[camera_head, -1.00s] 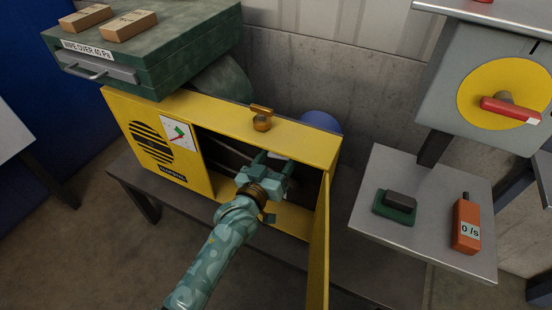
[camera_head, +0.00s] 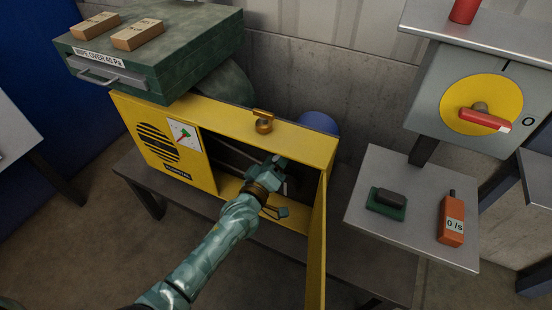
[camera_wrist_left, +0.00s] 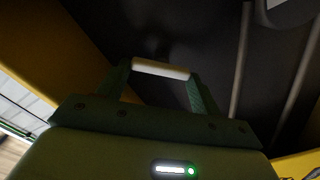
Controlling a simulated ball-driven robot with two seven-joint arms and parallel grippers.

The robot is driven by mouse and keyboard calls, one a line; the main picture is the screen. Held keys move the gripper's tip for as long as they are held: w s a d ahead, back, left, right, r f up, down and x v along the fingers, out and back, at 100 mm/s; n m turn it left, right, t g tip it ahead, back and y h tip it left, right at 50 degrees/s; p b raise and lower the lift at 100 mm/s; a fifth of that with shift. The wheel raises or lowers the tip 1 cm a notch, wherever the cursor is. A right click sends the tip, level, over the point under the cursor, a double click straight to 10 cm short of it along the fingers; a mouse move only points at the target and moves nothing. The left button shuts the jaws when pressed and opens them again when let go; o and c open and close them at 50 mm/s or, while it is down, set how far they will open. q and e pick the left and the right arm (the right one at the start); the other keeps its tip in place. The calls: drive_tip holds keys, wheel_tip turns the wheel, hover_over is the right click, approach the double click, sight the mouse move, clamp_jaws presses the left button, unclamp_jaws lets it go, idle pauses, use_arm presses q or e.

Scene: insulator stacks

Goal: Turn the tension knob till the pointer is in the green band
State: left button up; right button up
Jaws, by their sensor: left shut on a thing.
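The yellow machine (camera_head: 232,122) has an open front with a dark inside. Its small white gauge (camera_head: 184,135) faces out at the upper left and shows a green patch and a red mark; the pointer's exact place is too small to read. My left gripper (camera_head: 276,166) reaches into the opening. In the left wrist view its two fingers are shut on a pale bar (camera_wrist_left: 161,69), which spans between the fingertips. The bar appears to be the tension knob's grip; the rest of the knob is hidden. My right gripper is not in view.
The yellow door (camera_head: 317,245) hangs open at the opening's right side. A brass fitting (camera_head: 263,122) sits on the machine's top edge. A grey side table (camera_head: 405,225) holds an orange meter (camera_head: 451,220).

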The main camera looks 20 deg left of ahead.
use_arm(q)
drive_tip(key=shift+f, duration=0.1)
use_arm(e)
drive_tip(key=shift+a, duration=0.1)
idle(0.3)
use_arm(q)
drive_tip(key=o, duration=1)
drive_tip(key=shift+s, duration=0.1)
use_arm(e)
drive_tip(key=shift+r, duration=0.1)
use_arm(q)
drive_tip(key=s+a+p, duration=0.1)
drive_tip(key=s, duration=0.4)
drive_tip(key=s+a+p, duration=0.1)
drive_tip(key=s+p, duration=0.1)
drive_tip(key=s, duration=0.3)
drive_tip(key=s+a+p, duration=0.1)
drive_tip(key=s, duration=0.5)
drive_tip(key=shift+a+p, duration=0.1)
drive_tip(key=shift+p, duration=0.25)
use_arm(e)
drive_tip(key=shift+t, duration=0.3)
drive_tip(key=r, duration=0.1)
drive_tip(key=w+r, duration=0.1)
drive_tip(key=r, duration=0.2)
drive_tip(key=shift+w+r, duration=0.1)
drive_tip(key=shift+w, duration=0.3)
use_arm(q)
drive_tip(key=shift+w, duration=0.1)
